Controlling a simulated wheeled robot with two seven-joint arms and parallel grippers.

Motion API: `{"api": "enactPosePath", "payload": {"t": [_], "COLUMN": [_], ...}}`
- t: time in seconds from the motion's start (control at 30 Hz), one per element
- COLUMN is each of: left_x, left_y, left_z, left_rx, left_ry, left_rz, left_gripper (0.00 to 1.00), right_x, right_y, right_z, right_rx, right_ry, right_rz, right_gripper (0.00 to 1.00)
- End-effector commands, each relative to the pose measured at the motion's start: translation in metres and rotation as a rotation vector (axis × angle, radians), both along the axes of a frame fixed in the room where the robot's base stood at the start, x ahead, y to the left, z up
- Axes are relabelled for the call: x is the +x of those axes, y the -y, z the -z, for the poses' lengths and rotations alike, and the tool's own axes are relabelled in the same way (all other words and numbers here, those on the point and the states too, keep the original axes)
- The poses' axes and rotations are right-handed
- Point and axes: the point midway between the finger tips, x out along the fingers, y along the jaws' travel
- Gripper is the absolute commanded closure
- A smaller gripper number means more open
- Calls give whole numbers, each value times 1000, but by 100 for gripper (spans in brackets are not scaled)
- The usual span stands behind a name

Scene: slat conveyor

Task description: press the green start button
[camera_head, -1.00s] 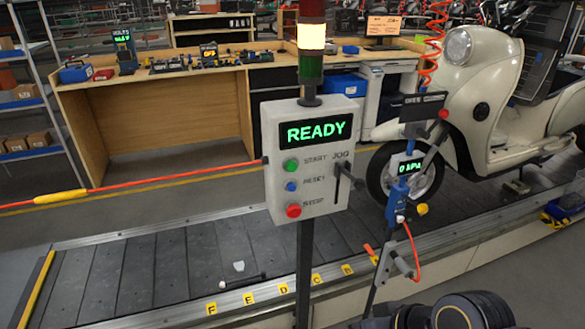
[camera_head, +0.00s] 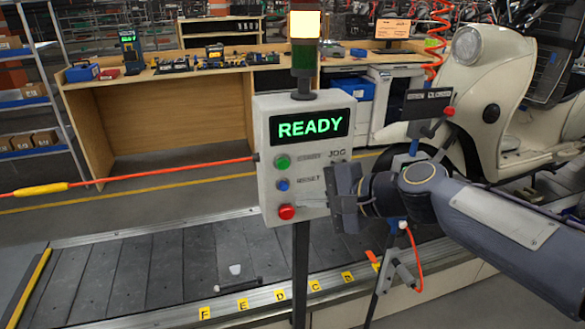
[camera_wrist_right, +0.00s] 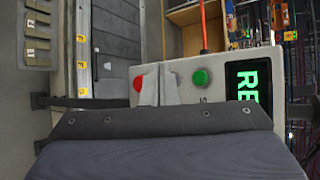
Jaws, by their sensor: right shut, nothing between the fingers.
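The green start button (camera_head: 282,162) sits on the grey control box (camera_head: 268,200), below a display reading READY. It also shows in the right wrist view (camera_wrist_right: 201,77). A blue reset button (camera_head: 283,184) and a red stop button (camera_head: 286,211) are below it. My right gripper (camera_head: 340,196) is shut and empty, in front of the box's lower right side, below and to the right of the green button. In the right wrist view its fingertips (camera_wrist_right: 158,84) appear between the red and green buttons. Whether they touch the box I cannot tell. My left gripper is not in view.
A lit signal lamp (camera_head: 304,25) stands above the box. The box is on a dark post (camera_head: 301,265) before the slat conveyor (camera_head: 160,272). A cream scooter (camera_head: 490,100) is at the right. A red and yellow cord (camera_head: 150,176) runs left from the box.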

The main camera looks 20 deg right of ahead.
Motion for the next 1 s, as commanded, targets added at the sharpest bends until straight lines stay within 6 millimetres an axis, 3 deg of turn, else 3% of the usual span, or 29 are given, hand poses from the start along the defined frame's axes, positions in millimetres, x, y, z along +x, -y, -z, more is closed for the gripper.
{"api": "enactPosePath", "payload": {"t": [0.47, 1.0], "left_x": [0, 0], "left_y": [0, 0], "left_z": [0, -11], "left_rx": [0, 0], "left_ry": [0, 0], "left_rz": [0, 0], "left_gripper": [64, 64], "right_x": [6, 73], "right_y": [-1, -3], "right_z": [-2, -2], "right_rx": [16, 14], "right_ry": [-4, -5], "right_rz": [7, 5], "right_gripper": [100, 100]}}
